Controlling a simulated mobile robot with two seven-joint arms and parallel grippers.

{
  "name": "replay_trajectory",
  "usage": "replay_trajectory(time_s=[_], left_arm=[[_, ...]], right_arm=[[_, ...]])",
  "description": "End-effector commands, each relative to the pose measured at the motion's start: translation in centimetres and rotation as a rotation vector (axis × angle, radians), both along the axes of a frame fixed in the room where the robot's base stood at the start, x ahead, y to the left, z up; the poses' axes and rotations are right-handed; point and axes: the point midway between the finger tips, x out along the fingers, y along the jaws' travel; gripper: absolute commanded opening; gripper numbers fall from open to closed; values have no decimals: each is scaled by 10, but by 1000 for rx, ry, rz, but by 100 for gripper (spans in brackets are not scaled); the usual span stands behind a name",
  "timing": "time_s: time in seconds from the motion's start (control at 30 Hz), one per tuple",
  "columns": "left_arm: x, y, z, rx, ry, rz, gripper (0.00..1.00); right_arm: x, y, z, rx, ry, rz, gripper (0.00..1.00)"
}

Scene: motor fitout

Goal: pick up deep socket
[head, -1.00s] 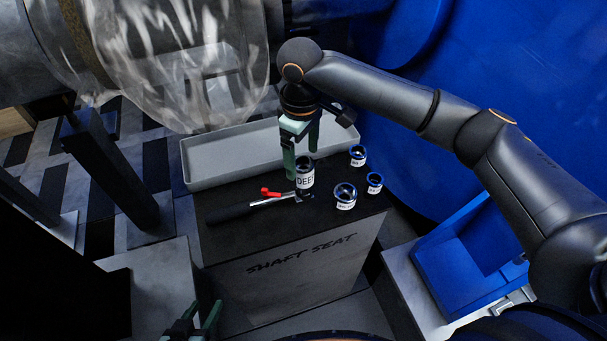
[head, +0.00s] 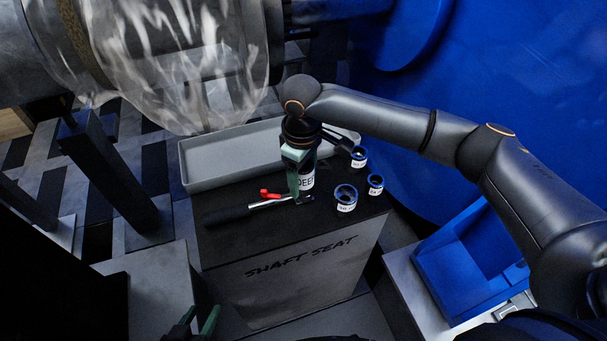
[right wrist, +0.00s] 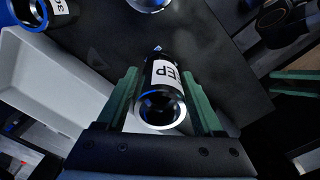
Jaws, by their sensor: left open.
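The deep socket (head: 307,181) is a dark cylinder with a white label reading "DEEP". It stands upright on the dark top of the block marked "SHAFT SEAT" (head: 300,262). My right gripper (head: 302,186) is lowered over it from above, and a green finger partly hides it in the head view. In the right wrist view the socket (right wrist: 161,98) lies between the two fingers of my right gripper (right wrist: 160,88), with narrow gaps at its sides. My left gripper (head: 197,322) is open and empty at the bottom edge of the head view, partly cut off.
A ratchet (head: 250,207) with a red lever lies left of the socket. Three shorter blue-rimmed sockets (head: 345,197) (head: 375,184) (head: 359,157) stand to its right. A grey tray (head: 187,167) lies behind. A blue bin (head: 450,285) is at lower right.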

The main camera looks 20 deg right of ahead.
Motion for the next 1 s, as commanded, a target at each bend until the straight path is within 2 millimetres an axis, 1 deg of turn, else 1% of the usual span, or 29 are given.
replay_trajectory(time_s=[0.03,0.07,0.5,0.6,1.0], left_arm=[[0,0,0,0,1,0,50],[0,0,0,0,1,0,50],[-1,1,-1,2,3,-1,50],[-1,1,-1,2,3,-1,50],[-1,0,-2,2,5,-1,50]], right_arm=[[0,0,0,0,0,0,62],[0,0,0,0,0,0,58],[0,0,0,0,0,0,9],[0,0,0,0,0,0,0],[0,0,1,1,-2,0,0]])
